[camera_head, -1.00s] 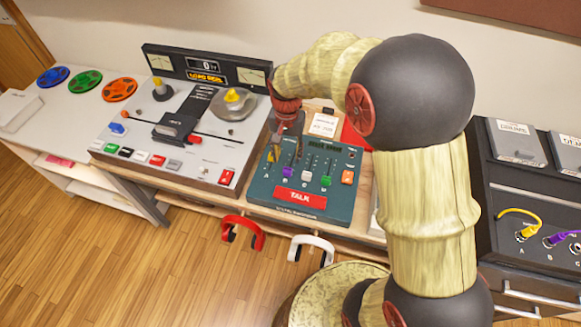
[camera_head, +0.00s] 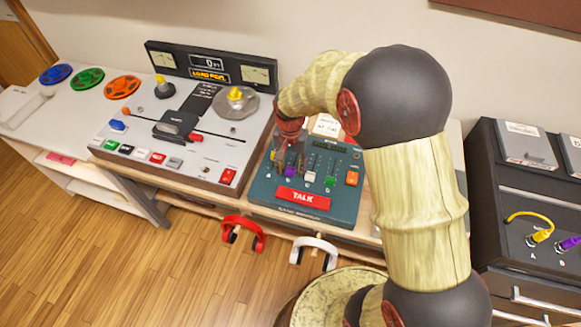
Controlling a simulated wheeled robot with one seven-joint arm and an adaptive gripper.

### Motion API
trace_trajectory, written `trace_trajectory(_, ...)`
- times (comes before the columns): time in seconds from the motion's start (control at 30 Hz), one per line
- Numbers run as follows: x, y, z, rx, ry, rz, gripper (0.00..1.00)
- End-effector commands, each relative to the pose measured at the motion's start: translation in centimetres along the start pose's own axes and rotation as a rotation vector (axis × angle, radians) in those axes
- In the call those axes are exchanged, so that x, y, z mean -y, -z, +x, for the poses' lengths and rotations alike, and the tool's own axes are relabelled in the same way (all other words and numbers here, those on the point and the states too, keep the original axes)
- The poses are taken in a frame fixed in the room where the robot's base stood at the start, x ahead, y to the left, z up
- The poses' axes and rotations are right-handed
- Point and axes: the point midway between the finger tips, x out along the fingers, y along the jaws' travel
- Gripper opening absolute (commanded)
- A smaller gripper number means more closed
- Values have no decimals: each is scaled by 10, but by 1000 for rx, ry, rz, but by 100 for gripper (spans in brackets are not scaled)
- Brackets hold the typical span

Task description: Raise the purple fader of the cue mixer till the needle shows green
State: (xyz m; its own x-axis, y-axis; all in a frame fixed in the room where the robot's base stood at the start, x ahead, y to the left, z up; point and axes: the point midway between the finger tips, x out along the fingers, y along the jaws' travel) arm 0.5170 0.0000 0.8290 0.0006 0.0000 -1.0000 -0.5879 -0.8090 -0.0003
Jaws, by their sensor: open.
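The cue mixer (camera_head: 263,194) is a dark teal desk unit with a red TALK button (camera_head: 303,197) at its front. Its purple fader (camera_head: 290,171) sits low in its slot, near the front of the fader row. The gripper and arm hide part of the mixer's back; I cannot read a needle there.
A tape machine (camera_head: 190,150) with two needle meters stands to the left. Red headphones (camera_head: 243,231) and white headphones (camera_head: 314,250) hang at the table's front edge. A dark rack with yellow (camera_head: 541,235) and purple cable plugs stands at the right.

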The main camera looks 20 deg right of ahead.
Motion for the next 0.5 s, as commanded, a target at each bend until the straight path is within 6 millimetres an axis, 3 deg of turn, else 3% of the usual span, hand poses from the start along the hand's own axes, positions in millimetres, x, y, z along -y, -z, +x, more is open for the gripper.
trace_trajectory(0.5, 0, 0, 0, 1, 0, 0, 12)
